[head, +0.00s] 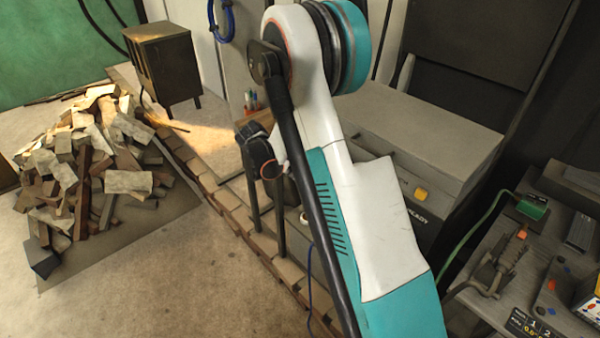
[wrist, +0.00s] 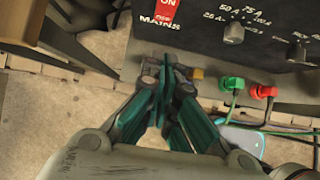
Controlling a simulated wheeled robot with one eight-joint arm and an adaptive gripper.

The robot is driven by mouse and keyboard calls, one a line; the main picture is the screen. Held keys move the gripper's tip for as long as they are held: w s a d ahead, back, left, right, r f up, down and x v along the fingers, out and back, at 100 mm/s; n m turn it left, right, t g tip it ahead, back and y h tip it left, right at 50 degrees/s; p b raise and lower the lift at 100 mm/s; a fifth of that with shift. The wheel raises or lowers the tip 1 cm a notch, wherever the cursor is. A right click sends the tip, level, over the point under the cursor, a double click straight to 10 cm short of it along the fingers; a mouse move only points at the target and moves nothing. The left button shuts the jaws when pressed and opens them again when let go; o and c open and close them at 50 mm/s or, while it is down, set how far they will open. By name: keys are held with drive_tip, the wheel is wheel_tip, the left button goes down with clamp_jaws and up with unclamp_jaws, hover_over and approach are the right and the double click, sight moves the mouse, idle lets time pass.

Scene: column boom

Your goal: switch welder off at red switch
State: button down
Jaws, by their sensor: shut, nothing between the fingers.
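In the head view my arm covers much of the middle, and I cannot make out the switch or my gripper there.
In the wrist view, dials (wrist: 233,33), a green plug (wrist: 232,86) and a red plug (wrist: 264,92) with cables are right of the fingers. In the head view, a wood pile (head: 90,170) lies left, a grey cabinet (head: 430,140) and a cluttered bench (head: 480,300) right.

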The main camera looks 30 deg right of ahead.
drive_tip(key=shift+a+r, duration=0.25)
drive_tip(key=shift+r, duration=0.05)
drive_tip(key=shift+w+a+f, duration=0.1)
drive_tip(key=shift+a+f, duration=0.15)
drive_tip(key=shift+f, duration=0.15)
